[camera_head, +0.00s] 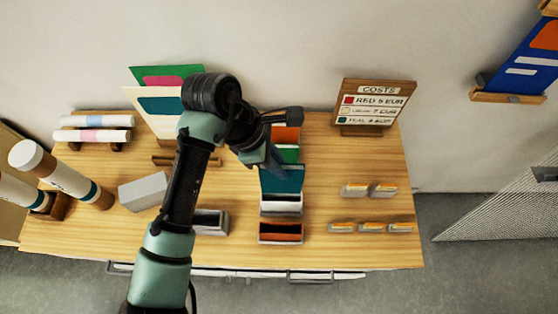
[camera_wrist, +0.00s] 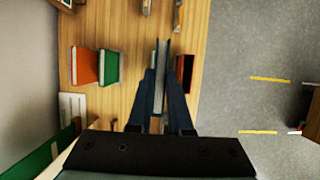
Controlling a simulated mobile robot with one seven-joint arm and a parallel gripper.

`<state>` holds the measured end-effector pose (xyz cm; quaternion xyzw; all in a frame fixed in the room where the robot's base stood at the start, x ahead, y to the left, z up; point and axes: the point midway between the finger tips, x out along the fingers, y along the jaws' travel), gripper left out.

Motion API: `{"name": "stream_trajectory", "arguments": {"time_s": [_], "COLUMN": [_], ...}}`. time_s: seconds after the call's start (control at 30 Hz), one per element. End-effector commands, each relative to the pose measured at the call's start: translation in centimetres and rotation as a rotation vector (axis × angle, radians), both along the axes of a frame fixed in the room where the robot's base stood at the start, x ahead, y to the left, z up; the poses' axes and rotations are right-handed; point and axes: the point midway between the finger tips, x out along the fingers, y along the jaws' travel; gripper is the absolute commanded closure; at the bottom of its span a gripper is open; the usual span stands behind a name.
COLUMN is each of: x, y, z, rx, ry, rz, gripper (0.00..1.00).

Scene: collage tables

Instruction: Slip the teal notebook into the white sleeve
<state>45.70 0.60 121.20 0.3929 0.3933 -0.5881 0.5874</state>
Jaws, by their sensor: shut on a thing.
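The teal notebook (camera_head: 284,181) stands upright in the head view, right of my arm. My gripper (camera_head: 278,166) is shut on its upper part. In the wrist view my gripper (camera_wrist: 160,76) has a thin edge between its two dark fingers. The white sleeve (camera_head: 281,207) is an open-topped holder directly in front of the notebook in the head view. The notebook's lower edge meets or overlaps the sleeve's back rim there. I cannot tell whether that edge is inside the opening or behind it.
A red-brown sleeve (camera_head: 281,237) stands in front of the white one. Orange (camera_head: 287,134) and green (camera_head: 290,154) notebooks stand behind the teal one. A grey holder (camera_head: 212,221) is to the left. A costs sign (camera_head: 374,103) stands back right. Wood between sleeves and small cards (camera_head: 370,227) is clear.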

Motion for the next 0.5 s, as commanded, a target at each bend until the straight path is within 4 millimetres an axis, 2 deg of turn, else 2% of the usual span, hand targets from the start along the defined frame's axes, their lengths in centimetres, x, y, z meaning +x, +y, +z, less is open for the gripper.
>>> {"name": "stream_trajectory", "arguments": {"time_s": [0.03,0.2,0.5], "x": [0.0,0.0,0.0], "y": [0.0,0.0,0.0], "z": [-0.9,-2.2,-3.8], "rx": [0.001,0.001,0.001], "ry": [-0.001,-0.001,-0.002], "rz": [0.0,0.001,0.0], "gripper": [1.0,1.0,1.0]}}
